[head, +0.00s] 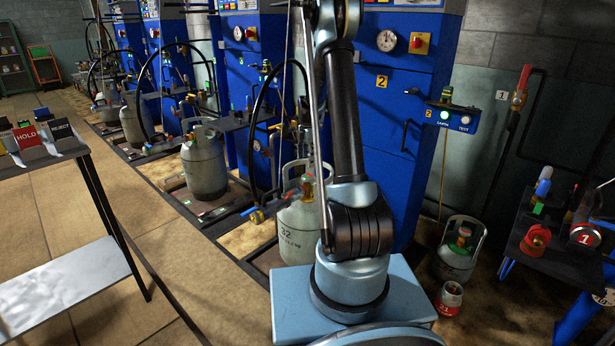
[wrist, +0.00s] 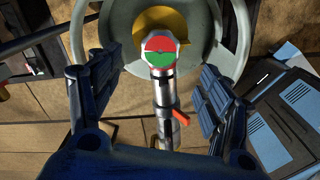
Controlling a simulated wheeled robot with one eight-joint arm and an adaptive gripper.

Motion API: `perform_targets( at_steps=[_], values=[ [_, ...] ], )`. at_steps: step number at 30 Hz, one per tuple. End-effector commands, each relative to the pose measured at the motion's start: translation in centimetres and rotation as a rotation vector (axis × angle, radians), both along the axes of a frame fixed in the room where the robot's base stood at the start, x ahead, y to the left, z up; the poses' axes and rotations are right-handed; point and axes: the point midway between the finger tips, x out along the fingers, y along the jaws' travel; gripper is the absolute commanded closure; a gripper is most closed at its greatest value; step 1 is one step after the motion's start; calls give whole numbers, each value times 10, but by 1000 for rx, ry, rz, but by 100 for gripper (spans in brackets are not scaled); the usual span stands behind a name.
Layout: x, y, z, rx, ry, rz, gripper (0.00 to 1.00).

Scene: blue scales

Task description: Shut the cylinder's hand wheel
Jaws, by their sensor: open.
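In the wrist view, my gripper (wrist: 157,88) is open, with one dark blue finger on each side of a metal valve fitting (wrist: 163,92). A faceted knob with a half red, half green top (wrist: 160,52), seemingly the hand wheel, tops the fitting, slightly beyond the fingertips. No finger visibly touches it. A small red lever (wrist: 180,117) sticks out from the fitting. Below is the grey collar of the cylinder (wrist: 238,45). In the head view, a grey cylinder marked 32 (head: 298,240) stands left of my arm, with a red and green valve part (head: 307,187) on top. My gripper is out of the head view.
Blue scale cabinets (head: 385,130) stand behind, with more grey cylinders (head: 204,165) along the row. A black hose (head: 252,140) hangs beside cylinder 32. A sign table (head: 50,160) is at left, and a dark bench (head: 560,250) at right.

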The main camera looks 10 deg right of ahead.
Motion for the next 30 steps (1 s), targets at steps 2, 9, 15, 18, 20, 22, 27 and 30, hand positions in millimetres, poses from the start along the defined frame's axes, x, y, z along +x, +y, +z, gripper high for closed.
perform_targets(
  at_steps=[2,9,15,18,20,22,27,30],
  values=[
    [0,0,-15,0,0,0,28],
    [0,0,-54,0,0,0,28],
    [0,0,-74,0,0,0,28],
    [0,0,-78,0,0,0,28],
    [0,0,-80,0,0,0,28],
    [0,0,-81,0,0,0,28],
    [0,0,-80,0,0,0,28],
    [0,0,-80,0,0,0,46]
  ],
)
